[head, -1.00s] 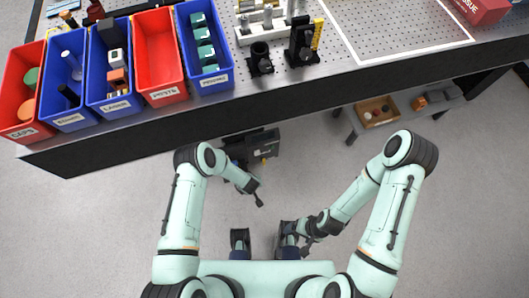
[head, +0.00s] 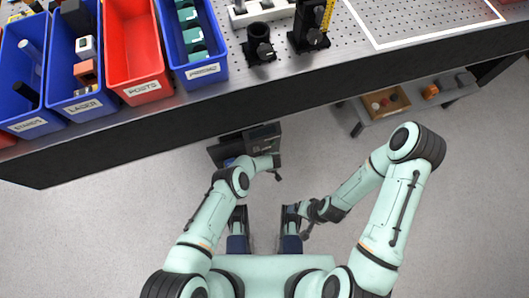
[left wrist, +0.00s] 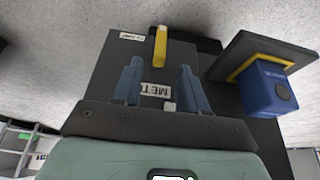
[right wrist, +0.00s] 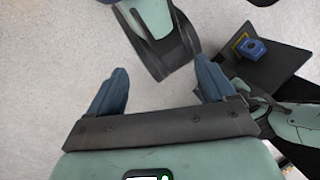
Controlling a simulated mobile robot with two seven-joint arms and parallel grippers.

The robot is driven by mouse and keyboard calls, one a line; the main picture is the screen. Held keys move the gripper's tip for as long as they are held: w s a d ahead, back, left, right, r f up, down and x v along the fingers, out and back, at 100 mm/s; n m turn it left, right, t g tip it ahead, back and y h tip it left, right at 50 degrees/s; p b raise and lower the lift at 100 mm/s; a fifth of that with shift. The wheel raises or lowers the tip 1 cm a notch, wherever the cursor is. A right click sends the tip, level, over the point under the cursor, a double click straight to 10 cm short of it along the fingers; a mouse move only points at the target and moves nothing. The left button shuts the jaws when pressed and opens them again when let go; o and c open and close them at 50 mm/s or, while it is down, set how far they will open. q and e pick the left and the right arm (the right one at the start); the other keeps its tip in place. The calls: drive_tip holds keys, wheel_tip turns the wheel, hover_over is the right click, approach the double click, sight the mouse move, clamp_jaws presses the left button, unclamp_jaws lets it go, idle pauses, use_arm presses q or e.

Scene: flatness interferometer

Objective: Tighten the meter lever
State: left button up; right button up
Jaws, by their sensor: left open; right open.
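A yellow lever (left wrist: 160,46) stands out from a dark box in the left wrist view, beside a small label that seems to read CLAMP. A larger label, partly hidden, starts with MET (left wrist: 155,89). My right gripper (right wrist: 160,82) is open and empty over the floor.
The dark box (head: 262,137) is below the bench's front edge (head: 150,138). On the bench are blue and red bins (head: 140,90) and black optical mounts (head: 310,36). A low shelf with a wooden tray (head: 385,103) stands right. The floor between is clear.

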use_arm(q)
drive_tip(key=b+x, duration=0.3)
drive_tip(key=x, duration=0.2)
use_arm(e)
drive_tip(key=w+d+f+t+h, duration=0.1)
drive_tip(key=w+d+f+t, duration=0.1)
drive_tip(key=w, duration=0.4)
wheel_tip(320, 180, down, 2)
drive_tip(key=shift+d+f, duration=0.25)
drive_tip(key=shift+d, duration=0.2)
use_arm(q)
clamp_jaws()
